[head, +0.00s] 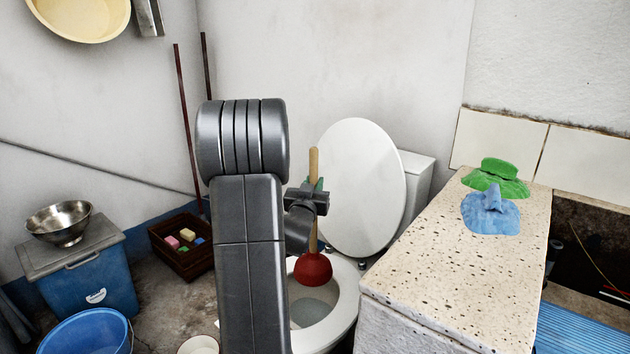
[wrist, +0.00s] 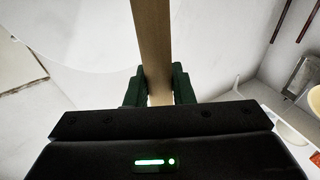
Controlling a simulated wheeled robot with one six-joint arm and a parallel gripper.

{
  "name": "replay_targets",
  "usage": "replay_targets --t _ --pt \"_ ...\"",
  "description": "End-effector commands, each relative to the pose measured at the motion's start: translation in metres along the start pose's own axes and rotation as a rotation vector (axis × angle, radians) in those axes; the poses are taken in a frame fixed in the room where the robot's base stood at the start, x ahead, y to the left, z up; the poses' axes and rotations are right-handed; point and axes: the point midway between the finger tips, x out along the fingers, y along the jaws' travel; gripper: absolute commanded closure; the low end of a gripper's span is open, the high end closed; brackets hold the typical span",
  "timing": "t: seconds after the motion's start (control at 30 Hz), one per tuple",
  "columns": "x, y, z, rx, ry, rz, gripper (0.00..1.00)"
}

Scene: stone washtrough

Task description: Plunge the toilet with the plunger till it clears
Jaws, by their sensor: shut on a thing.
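The plunger has a red rubber cup (head: 313,270) and a wooden handle (head: 313,163). It is upright, with the cup over the open bowl of the white toilet (head: 345,308); I cannot tell whether the cup touches the bowl. The toilet lid (head: 361,187) is raised. My gripper (head: 318,195) is shut on the handle partway up. In the wrist view the handle (wrist: 152,45) stands between the two dark green fingers (wrist: 159,88). My arm hides the left part of the toilet.
At left are a blue cooler (head: 90,285) with a metal bowl (head: 60,222), a blue basin (head: 85,335) and a brown crate (head: 180,258).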

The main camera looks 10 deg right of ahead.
Motion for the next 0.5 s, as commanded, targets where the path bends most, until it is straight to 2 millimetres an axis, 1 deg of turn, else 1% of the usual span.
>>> replay_targets --t 0.03,0.5 --pt "-0.001 0.000 0.009 0.000 0.000 0.000 1.00" --pt "-0.010 0.000 0.063 -0.001 0.000 -0.001 1.00"
